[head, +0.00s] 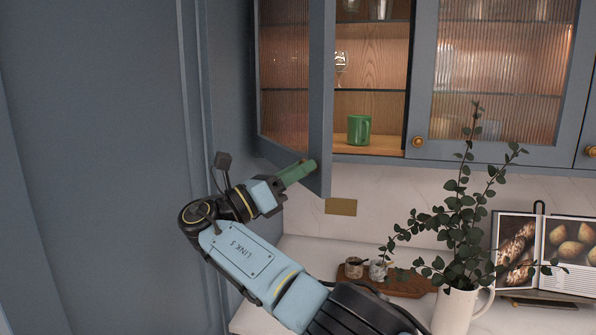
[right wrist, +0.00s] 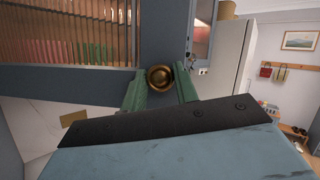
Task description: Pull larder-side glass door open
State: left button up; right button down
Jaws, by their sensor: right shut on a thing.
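The larder-side glass door (head: 320,95), blue-framed with ribbed glass, stands swung out from the wall cupboard at the left. Its frame also shows close up in the right wrist view (right wrist: 161,32). My right gripper (head: 309,167) is at the door's lower free corner. In the right wrist view, its green fingers (right wrist: 160,86) are shut on the round brass knob (right wrist: 159,76), one on each side. The knob is hidden by the fingers in the head view. My left gripper is not in view.
Inside the cupboard are a green mug (head: 359,130) and a stemmed glass (head: 341,67). The neighbouring glass door (head: 420,75) is closed. Below, a jug with leafy stems (head: 455,308), a wooden tray (head: 407,287) and an open book (head: 571,250) stand on the counter.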

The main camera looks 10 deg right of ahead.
jog(key=shift+a, duration=0.3)
jog(key=c, duration=1.1)
grip_release()
jog(key=shift+o, duration=0.2)
